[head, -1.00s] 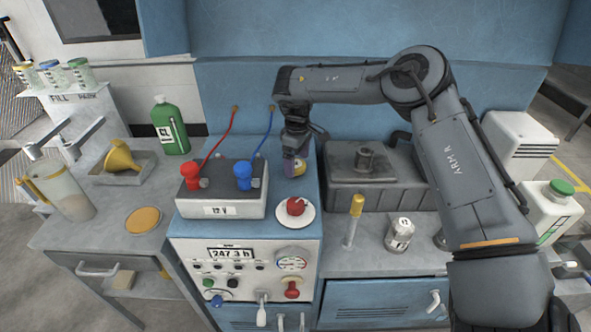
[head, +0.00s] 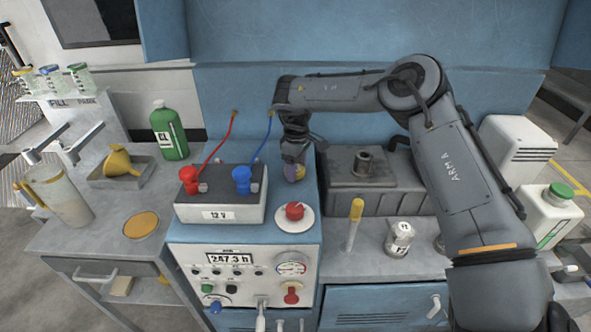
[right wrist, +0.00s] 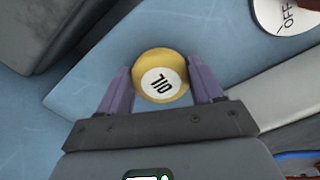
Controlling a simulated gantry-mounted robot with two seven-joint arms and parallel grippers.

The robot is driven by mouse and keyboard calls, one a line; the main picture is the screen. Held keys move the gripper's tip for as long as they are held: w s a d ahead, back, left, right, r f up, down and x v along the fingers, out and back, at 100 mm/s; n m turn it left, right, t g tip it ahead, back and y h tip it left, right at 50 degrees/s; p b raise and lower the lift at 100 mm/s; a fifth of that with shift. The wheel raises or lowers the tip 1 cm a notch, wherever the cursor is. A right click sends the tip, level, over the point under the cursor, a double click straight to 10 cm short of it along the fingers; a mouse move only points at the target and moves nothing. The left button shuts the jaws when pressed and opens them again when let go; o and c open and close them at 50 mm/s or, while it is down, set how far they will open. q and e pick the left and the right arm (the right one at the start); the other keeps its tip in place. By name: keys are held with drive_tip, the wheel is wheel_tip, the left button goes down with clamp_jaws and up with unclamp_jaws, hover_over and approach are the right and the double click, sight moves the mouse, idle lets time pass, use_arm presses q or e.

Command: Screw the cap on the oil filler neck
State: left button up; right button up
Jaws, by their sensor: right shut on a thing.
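The yellow oil cap (right wrist: 161,75), with a white disc lettered OIL, sits between the two purple fingers in the right wrist view. My right gripper (right wrist: 160,88) is shut on it. In the head view that gripper (head: 293,170) points down over the blue top, behind the red knob, and a bit of the yellow cap (head: 300,173) shows at its fingers. Whether the cap touches the blue surface is unclear. The oil filler neck (head: 364,163) seems to be the grey upright stub on the dark engine block, right of the gripper; nothing covers it. My left gripper is not in view.
A battery (head: 222,205) with red and blue clamps and cables stands left of the gripper. The red knob (head: 295,211) is in front. A yellow-topped tube (head: 355,222) and a small jar (head: 399,238) stand before the engine block (head: 345,198). My right arm passes above the block.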

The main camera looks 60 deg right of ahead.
wheel_tip(320, 180, up, 9)
drive_tip(key=p, duration=0.2)
drive_tip(key=shift+d+p, duration=0.1)
drive_tip(key=shift+p, duration=0.2)
drive_tip(key=s+d+r+p, duration=0.2)
drive_tip(key=s+d+p, duration=0.9)
drive_tip(key=s+d, duration=0.4)
drive_tip(key=shift+s+r, duration=0.15)
drive_tip(key=shift+s, duration=0.55)
drive_tip(key=shift+p, duration=0.3)
